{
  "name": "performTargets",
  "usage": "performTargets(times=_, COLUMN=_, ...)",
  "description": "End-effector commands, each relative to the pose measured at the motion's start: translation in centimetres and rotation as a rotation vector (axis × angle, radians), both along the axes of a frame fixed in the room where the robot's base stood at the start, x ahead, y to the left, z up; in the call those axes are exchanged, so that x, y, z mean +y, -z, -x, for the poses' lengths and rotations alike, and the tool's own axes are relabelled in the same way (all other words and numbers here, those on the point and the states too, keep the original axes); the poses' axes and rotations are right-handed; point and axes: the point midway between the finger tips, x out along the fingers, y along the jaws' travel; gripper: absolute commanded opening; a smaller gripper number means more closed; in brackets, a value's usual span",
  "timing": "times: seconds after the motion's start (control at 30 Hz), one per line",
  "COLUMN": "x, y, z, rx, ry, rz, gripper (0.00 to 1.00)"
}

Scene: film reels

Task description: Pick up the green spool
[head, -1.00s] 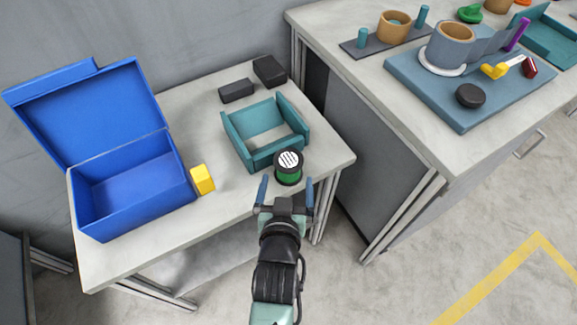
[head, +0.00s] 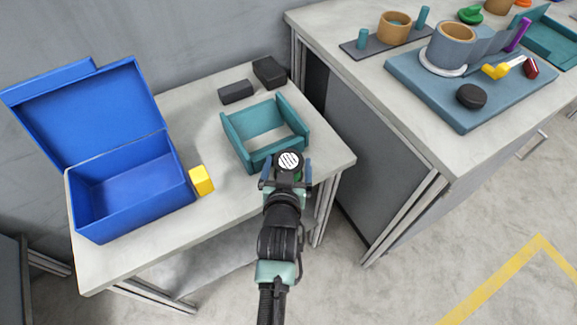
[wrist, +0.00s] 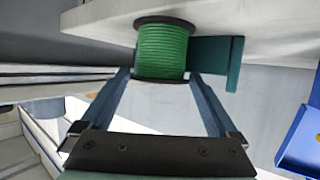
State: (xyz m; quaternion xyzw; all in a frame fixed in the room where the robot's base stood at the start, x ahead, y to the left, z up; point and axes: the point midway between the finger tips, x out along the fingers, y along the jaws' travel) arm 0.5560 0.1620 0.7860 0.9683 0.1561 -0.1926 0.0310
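The green spool (head: 290,161) stands upright near the front right edge of the small table, its striped white-and-black top showing in the head view. In the wrist view the spool (wrist: 162,50) shows green winding between dark flanges. My gripper (head: 287,172) is open, with a finger on the left and right of the spool. In the wrist view my gripper's fingers (wrist: 160,78) reach up to either side of the spool. I cannot tell whether they touch it. My gripper hides most of the spool's body in the head view.
A teal open-topped tray (head: 238,145) stands just behind the spool. A yellow block (head: 201,180) and an open blue box (head: 135,210) are to the left. Two dark blocks (head: 236,92) lie at the back. A second, cluttered table (head: 350,75) stands at the right.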

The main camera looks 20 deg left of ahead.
Motion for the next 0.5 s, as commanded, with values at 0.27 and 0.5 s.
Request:
performTargets(times=0.27, x=-0.02, y=0.00, z=0.03, rx=0.000, ry=0.000, rz=0.000, gripper=0.42)
performTargets(times=0.5, x=-0.01, y=-0.14, z=-0.02, rx=-0.003, ry=0.000, rz=-0.001, gripper=0.16)
